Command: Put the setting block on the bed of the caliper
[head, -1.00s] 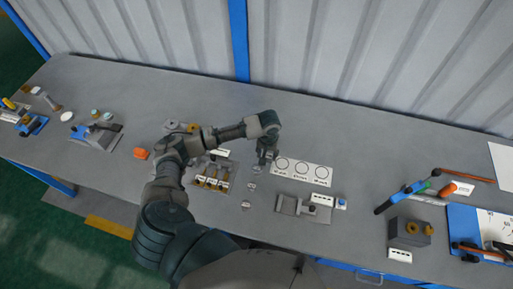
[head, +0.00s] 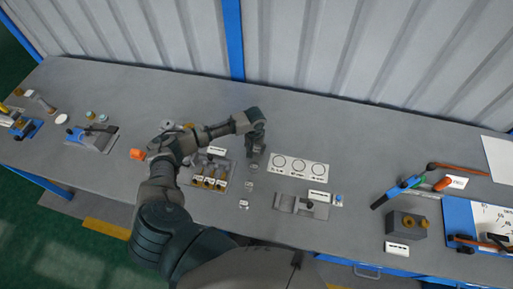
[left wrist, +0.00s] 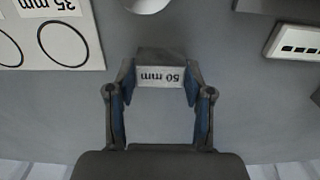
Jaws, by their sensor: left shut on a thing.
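My left gripper (head: 257,150) is shut on a grey block marked "50 mm", which shows between the blue-padded fingers in the left wrist view (left wrist: 161,72). The marking appears upside down there. Whether the block touches the table I cannot tell. The caliper (head: 302,206), a grey device with a flat bed and a white label, sits on the table to the right of and nearer than the gripper. The bed looks empty. My right gripper is not in view.
A white card with three circles (head: 298,167) lies right of the gripper. Small metal pieces (head: 250,185) lie in a row in front of it. A tray with brass pieces (head: 209,175) is to the left. The table behind the gripper is clear.

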